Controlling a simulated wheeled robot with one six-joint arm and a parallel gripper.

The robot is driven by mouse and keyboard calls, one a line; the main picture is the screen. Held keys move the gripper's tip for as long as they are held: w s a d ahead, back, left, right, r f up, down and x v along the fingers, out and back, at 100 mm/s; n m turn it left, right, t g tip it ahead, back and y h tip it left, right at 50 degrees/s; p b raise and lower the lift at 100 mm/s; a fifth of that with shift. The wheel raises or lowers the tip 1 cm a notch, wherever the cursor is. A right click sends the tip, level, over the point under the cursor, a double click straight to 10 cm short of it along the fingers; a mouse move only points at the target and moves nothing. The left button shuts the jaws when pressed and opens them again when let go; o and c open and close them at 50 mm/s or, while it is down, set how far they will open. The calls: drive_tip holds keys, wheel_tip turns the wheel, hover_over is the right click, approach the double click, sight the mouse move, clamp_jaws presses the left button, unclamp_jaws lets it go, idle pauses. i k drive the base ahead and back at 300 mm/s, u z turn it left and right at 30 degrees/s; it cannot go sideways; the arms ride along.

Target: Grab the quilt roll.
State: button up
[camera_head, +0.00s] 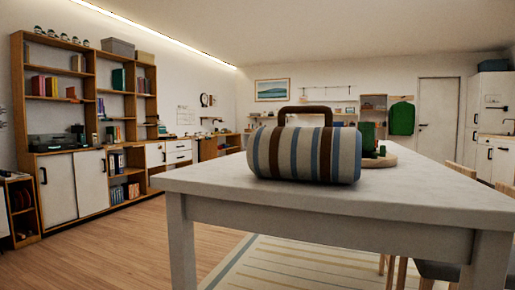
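The quilt roll (306,155) is a striped cylinder in brown, blue and cream with a brown carry handle (305,110) arching over its top. It lies on its side on the white table (420,198), near the table's front left part. The handle stands upright and nothing touches it. My gripper is not in view.
Behind the roll, a round wooden tray (384,159) with green items sits on the table. Chairs (462,170) stand along the table's right side. A tall shelf unit (90,120) lines the left wall. Open wooden floor (140,246) lies left of the table, and a striped rug (290,262) lies under it.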

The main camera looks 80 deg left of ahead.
sight(329, 153)
drive_tip(key=u, duration=1.1)
drive_tip(key=i, duration=1.05)
drive_tip(key=u, duration=1.9)
drive_tip(key=i, duration=0.5)
drive_tip(key=u, duration=0.1)
